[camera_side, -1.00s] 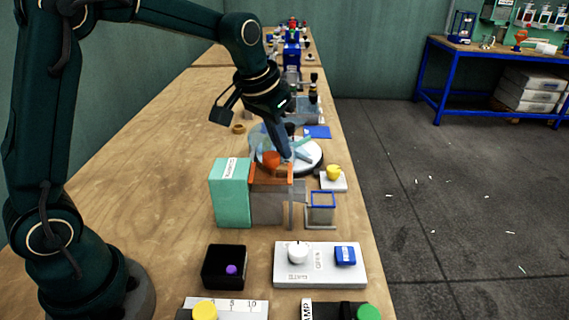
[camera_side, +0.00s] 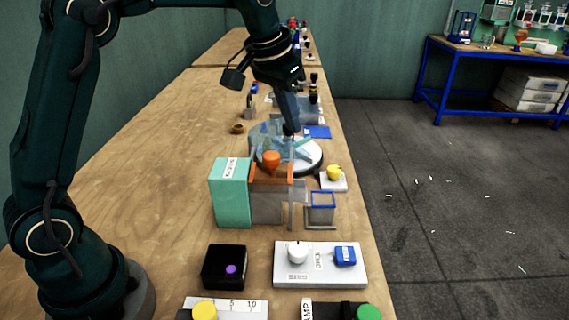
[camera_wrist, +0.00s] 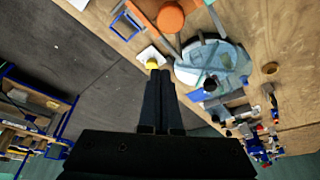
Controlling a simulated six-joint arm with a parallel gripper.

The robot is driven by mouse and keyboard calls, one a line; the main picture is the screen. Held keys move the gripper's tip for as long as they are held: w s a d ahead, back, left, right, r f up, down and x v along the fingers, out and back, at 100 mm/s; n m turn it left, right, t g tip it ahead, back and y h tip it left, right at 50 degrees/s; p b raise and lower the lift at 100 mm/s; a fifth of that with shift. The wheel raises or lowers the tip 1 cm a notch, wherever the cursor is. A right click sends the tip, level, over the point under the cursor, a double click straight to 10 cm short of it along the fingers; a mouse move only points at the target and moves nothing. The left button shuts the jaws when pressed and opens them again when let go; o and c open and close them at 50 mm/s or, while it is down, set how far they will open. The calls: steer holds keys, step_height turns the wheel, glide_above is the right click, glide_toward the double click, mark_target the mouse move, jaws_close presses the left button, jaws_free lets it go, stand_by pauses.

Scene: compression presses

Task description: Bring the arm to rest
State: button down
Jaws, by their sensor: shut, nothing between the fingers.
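My gripper (camera_side: 294,130) is shut and empty, its fingers pointing down above the round clear-and-white turntable-like station (camera_side: 312,168). In the wrist view my gripper (camera_wrist: 159,74) shows as two dark fingers side by side with no gap and nothing held. In that view the round station (camera_wrist: 236,62) lies to the right of the fingertips. A small white block with a yellow knob (camera_wrist: 152,64) shows near the fingertips in the picture. I cannot tell whether the fingertips are clear of the station by much.
A teal box (camera_side: 230,194) and an orange-topped grey press (camera_side: 268,205) stand just in front. A blue-rimmed container (camera_side: 321,208) is to their right. Control panels (camera_side: 318,275) and a black box (camera_side: 224,267) sit nearer. The bench's left side is bare wood.

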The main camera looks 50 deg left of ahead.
steer(key=s+d+r+t, duration=0.1)
steer(key=s+r, duration=0.5)
steer(key=r, duration=0.3)
steer(key=s+f, duration=0.5)
steer(key=s, duration=0.3)
steer(key=s+d+f, duration=0.1)
steer(key=s+f, duration=0.5)
steer(key=s, duration=0.2)
steer(key=shift+s+d+t, duration=0.2)
steer(key=shift+d+t, duration=0.05)
steer(key=shift+t, duration=0.05)
steer(key=c, duration=1.5)
jaws_free()
steer(key=shift+c, duration=0.2)
